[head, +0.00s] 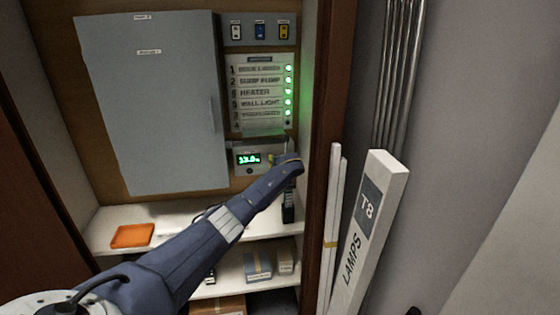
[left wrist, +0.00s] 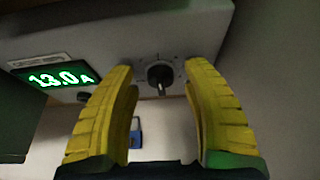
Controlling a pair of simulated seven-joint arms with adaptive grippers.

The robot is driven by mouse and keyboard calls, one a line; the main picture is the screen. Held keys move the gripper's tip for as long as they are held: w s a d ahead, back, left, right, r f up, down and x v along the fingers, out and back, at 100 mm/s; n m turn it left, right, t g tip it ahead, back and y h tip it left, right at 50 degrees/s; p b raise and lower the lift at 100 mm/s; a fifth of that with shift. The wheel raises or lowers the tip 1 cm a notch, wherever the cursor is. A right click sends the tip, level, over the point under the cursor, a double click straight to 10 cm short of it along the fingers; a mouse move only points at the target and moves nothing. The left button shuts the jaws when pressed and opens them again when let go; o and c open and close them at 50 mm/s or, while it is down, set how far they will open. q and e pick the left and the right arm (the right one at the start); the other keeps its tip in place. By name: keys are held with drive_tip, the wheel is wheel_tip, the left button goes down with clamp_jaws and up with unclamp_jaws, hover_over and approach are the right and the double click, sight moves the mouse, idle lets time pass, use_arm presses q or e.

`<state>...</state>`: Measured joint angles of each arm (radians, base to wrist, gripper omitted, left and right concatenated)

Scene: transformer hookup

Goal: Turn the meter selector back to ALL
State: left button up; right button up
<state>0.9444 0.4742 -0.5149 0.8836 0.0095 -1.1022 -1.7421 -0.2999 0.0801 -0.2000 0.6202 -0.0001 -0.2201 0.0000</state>
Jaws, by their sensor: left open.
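The meter (head: 247,160) is a light box on the cabinet's back panel, below the circuit list. Its green display reads about 13.0 A, and the display (left wrist: 55,76) also shows in the left wrist view. The selector (left wrist: 160,76) is a round black knob on the meter's face, with a pale mark pointing down and tick marks around it. Its labels are too small to read. My left gripper (left wrist: 162,90) is open, its yellow fingers on either side of the knob and apart from it. In the head view my left gripper (head: 287,160) hides the knob.
A grey panel door (head: 150,100) is left of the meter. The circuit list (head: 260,95) above has several lit green lamps. An orange tray (head: 132,236) lies on the shelf (head: 180,215). A lamp box (head: 362,225) leans at the right, beside the cabinet's edge.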

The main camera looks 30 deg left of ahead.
use_arm(q)
clamp_jaws()
idle(0.3)
idle(0.4)
drive_tip(key=shift+s+a+n+t+h, duration=0.15)
drive_tip(key=shift+n+t+h, duration=0.35)
drive_tip(key=shift+n, duration=0.4)
drive_tip(key=shift+s+a+n+t+h, duration=0.15)
drive_tip(key=shift+n+t+h, duration=0.45)
drive_tip(key=shift+n, duration=0.7)
